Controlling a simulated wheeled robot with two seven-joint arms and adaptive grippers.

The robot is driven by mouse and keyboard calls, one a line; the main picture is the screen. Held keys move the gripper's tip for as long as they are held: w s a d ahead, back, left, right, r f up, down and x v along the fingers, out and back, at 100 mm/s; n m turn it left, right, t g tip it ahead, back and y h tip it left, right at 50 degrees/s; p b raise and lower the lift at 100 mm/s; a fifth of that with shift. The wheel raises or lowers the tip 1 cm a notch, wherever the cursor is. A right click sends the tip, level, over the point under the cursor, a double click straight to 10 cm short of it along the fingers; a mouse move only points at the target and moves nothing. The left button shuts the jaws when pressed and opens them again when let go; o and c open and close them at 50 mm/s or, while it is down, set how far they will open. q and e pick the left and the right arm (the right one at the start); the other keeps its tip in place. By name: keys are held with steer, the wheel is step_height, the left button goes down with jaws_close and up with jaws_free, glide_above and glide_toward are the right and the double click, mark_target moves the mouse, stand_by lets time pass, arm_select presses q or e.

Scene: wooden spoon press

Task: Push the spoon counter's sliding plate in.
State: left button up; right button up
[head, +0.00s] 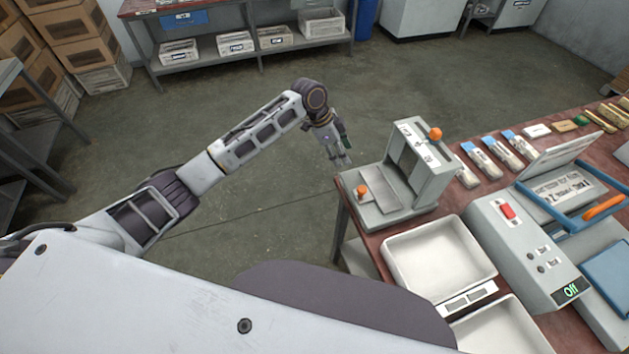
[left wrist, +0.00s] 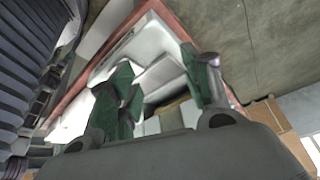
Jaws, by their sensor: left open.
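The spoon counter, a grey metal device (head: 424,160) with an upright frame, stands at the table's near left corner. An orange knob (head: 362,190) sits at the left end of its low base, beside a flat light-grey plate (head: 380,191) that seems to be the sliding plate. A second orange knob (head: 435,133) is on top of the frame. My left gripper (head: 342,161) is open and empty, just left of the counter and apart from it. In the left wrist view its green-padded fingers (left wrist: 165,88) are spread, with pale grey surfaces beyond them. My right gripper is not in view.
White trays (head: 440,252) lie in front of the counter on the red-brown table (head: 480,190). A grey machine with a red switch (head: 507,211) and an "Off" display stands to the right. Blue-topped packets (head: 482,160) lie behind. The floor left of the table is clear.

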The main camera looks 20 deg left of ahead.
arm_select(q)
steer(key=w+a+f+n+t, duration=0.1)
steer(key=a+f+n, duration=0.1)
steer(key=f, duration=0.5)
steer(key=w+a+f+n+t+y, duration=0.1)
steer(key=a+f+n, duration=0.2)
steer(key=f, duration=0.5)
steer(key=w+a+f+n+t, duration=0.1)
steer(key=a+f+n, duration=0.1)
steer(key=a+f, duration=0.2)
steer(key=shift+a+f+n+b, duration=0.15)
steer(key=shift+f+n+b, duration=0.15)
steer(key=shift+f, duration=1.4)
steer(key=shift+w, duration=0.1)
